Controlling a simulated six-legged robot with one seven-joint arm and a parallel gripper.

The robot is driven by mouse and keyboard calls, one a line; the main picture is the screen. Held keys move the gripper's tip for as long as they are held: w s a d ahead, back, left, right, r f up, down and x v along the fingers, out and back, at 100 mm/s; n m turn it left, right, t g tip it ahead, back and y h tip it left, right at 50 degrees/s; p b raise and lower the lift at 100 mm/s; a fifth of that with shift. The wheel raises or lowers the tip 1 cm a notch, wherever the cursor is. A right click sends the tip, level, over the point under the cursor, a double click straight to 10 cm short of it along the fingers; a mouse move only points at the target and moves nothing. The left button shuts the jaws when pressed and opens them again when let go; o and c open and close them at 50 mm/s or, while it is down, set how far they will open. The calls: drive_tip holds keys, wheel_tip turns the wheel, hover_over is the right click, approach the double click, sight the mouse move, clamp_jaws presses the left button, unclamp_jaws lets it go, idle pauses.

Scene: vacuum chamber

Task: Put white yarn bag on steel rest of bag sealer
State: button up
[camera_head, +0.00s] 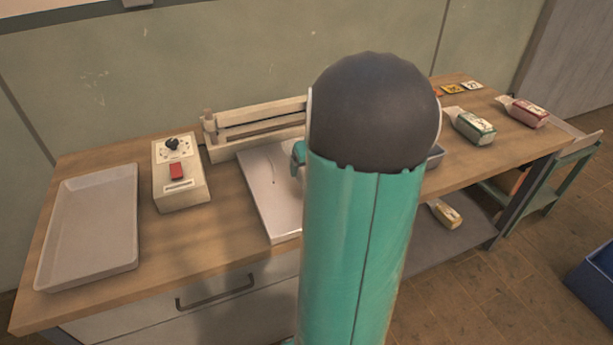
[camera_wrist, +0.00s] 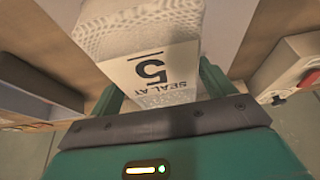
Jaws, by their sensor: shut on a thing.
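The white yarn bag (camera_wrist: 135,25) is in my gripper (camera_wrist: 160,88) in the wrist view. It has a pale woven surface and a white label reading "SEAL AT 5", upside down in the picture. The gripper's green fingers are on either side of the bag. In the head view my arm hides the bag and most of the gripper; a small teal part shows over the steel rest (camera_head: 262,185). The rest is a pale flat plate in front of the bag sealer (camera_head: 258,128). Whether the bag touches the plate I cannot tell.
A control box (camera_head: 180,178) with a dial and red switch stands left of the plate. An empty tray (camera_head: 88,272) lies at far left. A green bag (camera_head: 472,125) and a red bag (camera_head: 526,112) are at right. A yellowish bag (camera_head: 445,213) is on the lower shelf.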

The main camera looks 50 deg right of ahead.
drive_tip(key=shift+w+a+f, duration=0.2)
drive_tip(key=shift+w+f, duration=0.55)
drive_tip(key=shift+f, duration=1.5)
drive_tip(key=shift+f, duration=0.15)
drive_tip(key=o, duration=1.1)
